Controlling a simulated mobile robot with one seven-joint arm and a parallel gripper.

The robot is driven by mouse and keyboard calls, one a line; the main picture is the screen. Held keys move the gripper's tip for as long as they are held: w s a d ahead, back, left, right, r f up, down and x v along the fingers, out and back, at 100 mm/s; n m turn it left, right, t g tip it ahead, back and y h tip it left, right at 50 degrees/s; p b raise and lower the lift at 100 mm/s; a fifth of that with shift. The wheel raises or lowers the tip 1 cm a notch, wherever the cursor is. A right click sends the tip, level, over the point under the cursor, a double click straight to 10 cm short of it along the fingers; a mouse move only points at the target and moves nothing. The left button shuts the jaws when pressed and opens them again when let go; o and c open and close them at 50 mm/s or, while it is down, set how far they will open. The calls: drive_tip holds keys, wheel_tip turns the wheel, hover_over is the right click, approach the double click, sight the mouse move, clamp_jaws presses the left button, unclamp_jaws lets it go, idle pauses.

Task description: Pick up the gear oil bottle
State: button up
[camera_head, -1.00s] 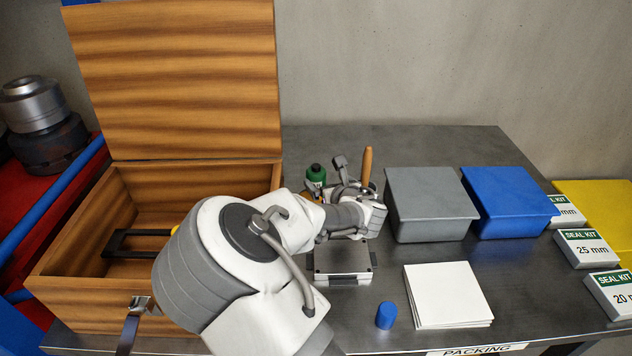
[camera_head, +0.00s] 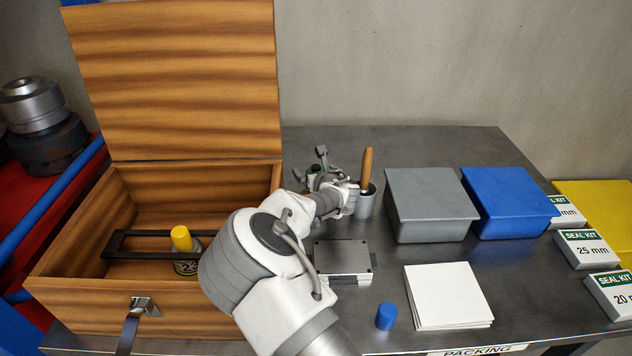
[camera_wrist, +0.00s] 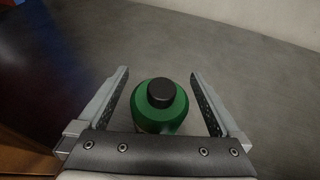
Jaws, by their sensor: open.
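The gear oil bottle (camera_wrist: 160,105) is green with a black cap. In the wrist view it stands upright between the two open fingers of my gripper (camera_wrist: 160,95), with a gap on each side. In the head view my gripper (camera_head: 318,172) is at the back of the bench, just right of the wooden box, and only a small dark green part of the bottle shows behind it. The lower part of the bottle is hidden.
An open wooden box (camera_head: 75,235) holds a yellow-capped container (camera_head: 183,250). A grey cup (camera_head: 366,203) with a wooden-handled tool (camera_head: 366,165) stands close to my gripper's right. A grey bin (camera_head: 430,205), a blue bin (camera_head: 510,203) and a small scale-like block (camera_head: 342,258) are nearby.

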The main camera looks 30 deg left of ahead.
clamp_jaws()
idle(0.5)
drive_tip(key=shift+r, duration=0.1)
